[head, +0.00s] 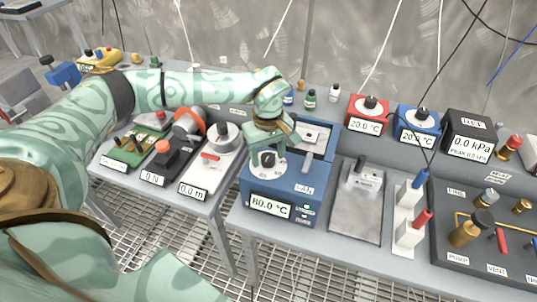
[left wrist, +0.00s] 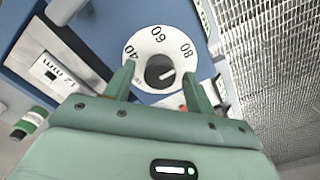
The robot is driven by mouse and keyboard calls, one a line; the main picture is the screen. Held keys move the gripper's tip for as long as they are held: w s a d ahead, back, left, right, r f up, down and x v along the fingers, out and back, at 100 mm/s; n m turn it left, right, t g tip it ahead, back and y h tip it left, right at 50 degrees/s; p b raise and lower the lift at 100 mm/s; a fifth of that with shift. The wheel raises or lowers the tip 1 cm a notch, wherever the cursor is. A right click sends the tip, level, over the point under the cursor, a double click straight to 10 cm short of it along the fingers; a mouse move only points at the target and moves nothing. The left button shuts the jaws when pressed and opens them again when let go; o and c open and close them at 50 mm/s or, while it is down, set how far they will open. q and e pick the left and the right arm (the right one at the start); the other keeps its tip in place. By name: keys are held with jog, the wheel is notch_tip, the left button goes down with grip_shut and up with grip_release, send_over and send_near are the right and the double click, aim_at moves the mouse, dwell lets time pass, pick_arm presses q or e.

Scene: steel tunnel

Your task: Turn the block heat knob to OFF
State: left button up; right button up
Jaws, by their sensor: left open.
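The blue block heater (head: 285,190) stands on the bench in the middle of the head view; its display (head: 269,206) reads 80.0 °C. Its knob shows in the left wrist view as a dark grip (left wrist: 160,71) on a white dial (left wrist: 152,45) marked 40, 60 and 80. A pale line on the grip points right. I cannot see an OFF mark. My left gripper (head: 268,160) is over the knob from above, open; in the left wrist view its fingers (left wrist: 158,85) are spread on either side of the grip. Contact cannot be told. My right gripper is not in view.
Left of the heater stand a balance-like device (head: 210,160) reading 0.0 m and others. To the right are a grey plate (head: 357,215), a white stand with red and blue handles (head: 409,225), and a dark valve panel (head: 480,250). Red (head: 367,115) and blue 20.0 °C units stand behind.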

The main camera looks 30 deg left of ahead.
pick_arm(q)
jog(key=shift+f, duration=0.1)
jog(key=c, duration=1)
jog(key=shift+o, duration=0.2)
